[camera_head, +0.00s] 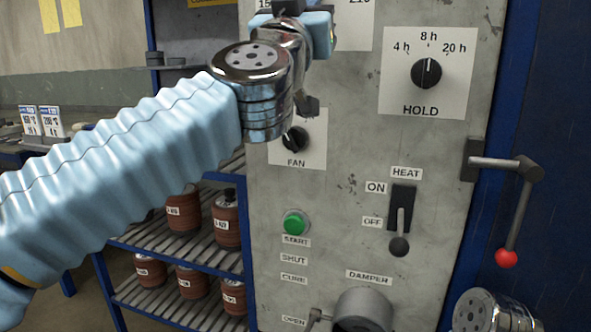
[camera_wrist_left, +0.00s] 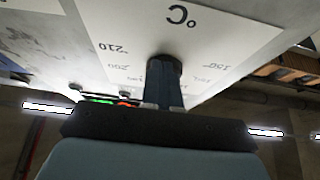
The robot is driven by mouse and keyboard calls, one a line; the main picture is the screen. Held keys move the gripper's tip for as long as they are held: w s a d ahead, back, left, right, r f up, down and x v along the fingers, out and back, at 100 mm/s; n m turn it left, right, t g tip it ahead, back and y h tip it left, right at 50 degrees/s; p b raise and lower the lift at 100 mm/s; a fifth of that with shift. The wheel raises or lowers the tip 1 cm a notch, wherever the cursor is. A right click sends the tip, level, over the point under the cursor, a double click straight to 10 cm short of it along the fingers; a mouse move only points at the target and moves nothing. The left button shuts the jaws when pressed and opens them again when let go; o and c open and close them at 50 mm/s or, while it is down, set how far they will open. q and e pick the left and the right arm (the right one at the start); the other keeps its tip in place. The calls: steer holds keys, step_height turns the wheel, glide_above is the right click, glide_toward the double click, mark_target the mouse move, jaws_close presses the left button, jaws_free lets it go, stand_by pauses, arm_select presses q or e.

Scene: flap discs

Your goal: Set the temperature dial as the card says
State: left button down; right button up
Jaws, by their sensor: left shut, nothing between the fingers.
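The temperature dial's white plate (camera_head: 352,22) is cut off by the top edge of the head view, with "210" readable. In the left wrist view the plate (camera_wrist_left: 215,35) appears upside down with "°C" and numbers from 150 to 210. The dark dial knob (camera_wrist_left: 172,62) is mostly hidden behind my left gripper (camera_wrist_left: 163,98), whose fingers are shut, empty and right in front of it. I cannot tell whether they touch or where the pointer sits. In the head view my left gripper (camera_head: 290,6) is at the top edge. Small cards (camera_head: 30,120) with temperatures and hours stand at the far left.
The grey panel also bears a HOLD dial (camera_head: 426,73), a FAN dial (camera_head: 295,140), a green START button (camera_head: 295,222), a HEAT switch (camera_head: 400,222) and a damper (camera_head: 362,310). A red-knobbed handle (camera_head: 508,235) juts out right. Shelves with flap-disc stacks (camera_head: 226,222) stand left.

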arm_select(q)
steer(key=shift+f, duration=0.1)
steer(key=s+a, duration=0.1)
steer(key=s, duration=0.4)
steer(key=shift+s+a+f, duration=0.3)
steer(key=shift+s+a, duration=0.05)
steer(key=shift+s, duration=0.05)
